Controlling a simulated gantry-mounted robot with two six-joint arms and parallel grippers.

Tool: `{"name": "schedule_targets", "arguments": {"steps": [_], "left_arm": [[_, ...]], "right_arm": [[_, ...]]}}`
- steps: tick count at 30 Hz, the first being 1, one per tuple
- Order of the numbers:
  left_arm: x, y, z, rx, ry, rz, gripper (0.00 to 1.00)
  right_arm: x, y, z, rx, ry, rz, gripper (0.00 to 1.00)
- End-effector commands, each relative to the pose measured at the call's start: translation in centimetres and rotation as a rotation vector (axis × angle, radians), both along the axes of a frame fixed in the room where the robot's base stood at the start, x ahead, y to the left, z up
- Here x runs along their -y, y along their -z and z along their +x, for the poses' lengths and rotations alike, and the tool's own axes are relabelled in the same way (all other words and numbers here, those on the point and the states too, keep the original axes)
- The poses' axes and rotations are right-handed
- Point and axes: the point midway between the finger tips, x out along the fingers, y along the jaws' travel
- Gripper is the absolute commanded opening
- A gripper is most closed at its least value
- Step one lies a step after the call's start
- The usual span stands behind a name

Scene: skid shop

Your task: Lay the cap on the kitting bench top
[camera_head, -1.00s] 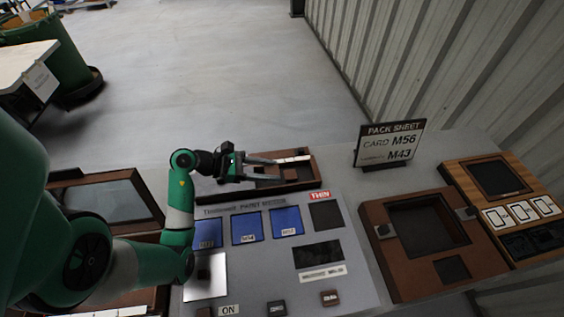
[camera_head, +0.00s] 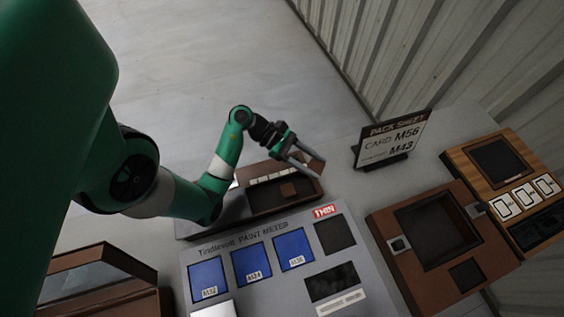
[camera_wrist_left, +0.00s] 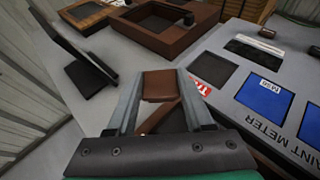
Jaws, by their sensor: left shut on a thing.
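My left gripper (camera_head: 314,166) reaches out past the right end of the dark brown tray behind the paint meter. In the left wrist view, its two grey fingers are shut on a small brown block-like cap (camera_wrist_left: 160,85), held between the fingertips. In the head view the cap is small and hard to make out between the fingers. The grey kitting bench top (camera_head: 345,190) shows below and to the right of the fingertips. I cannot tell the exact gap between cap and bench. My right gripper is not in view.
The paint meter (camera_head: 235,295) has a red THIN label (camera_head: 325,211). A pack sheet stand (camera_head: 393,140) stands right of the gripper. A brown frame box (camera_head: 385,222) and wooden panel (camera_head: 525,160) are further right.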

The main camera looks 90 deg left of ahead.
Motion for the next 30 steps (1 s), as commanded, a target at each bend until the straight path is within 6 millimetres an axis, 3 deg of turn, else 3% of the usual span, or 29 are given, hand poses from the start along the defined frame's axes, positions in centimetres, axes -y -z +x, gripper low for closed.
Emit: {"name": "schedule_targets", "arguments": {"steps": [3,7,17,21,25,30], "left_arm": [[0.8,-0.1,0.2,0.000,0.023,0.001,0.01],[0.1,0.4,0.5,0.001,0.021,0.002,0.01],[-8.1,4.6,3.7,0.001,0.019,0.002,0.01],[-10.4,7.9,4.7,-0.001,0.019,0.000,0.01],[-11.7,9.3,5.2,0.000,0.020,0.001,0.01],[-12.1,9.5,5.3,0.002,0.020,0.003,0.01]], "right_arm": [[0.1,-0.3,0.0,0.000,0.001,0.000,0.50],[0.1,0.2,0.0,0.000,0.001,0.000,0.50],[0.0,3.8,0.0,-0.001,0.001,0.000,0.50],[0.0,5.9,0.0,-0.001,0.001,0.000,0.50],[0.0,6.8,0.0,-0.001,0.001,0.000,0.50],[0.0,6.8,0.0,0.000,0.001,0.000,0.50]]}}
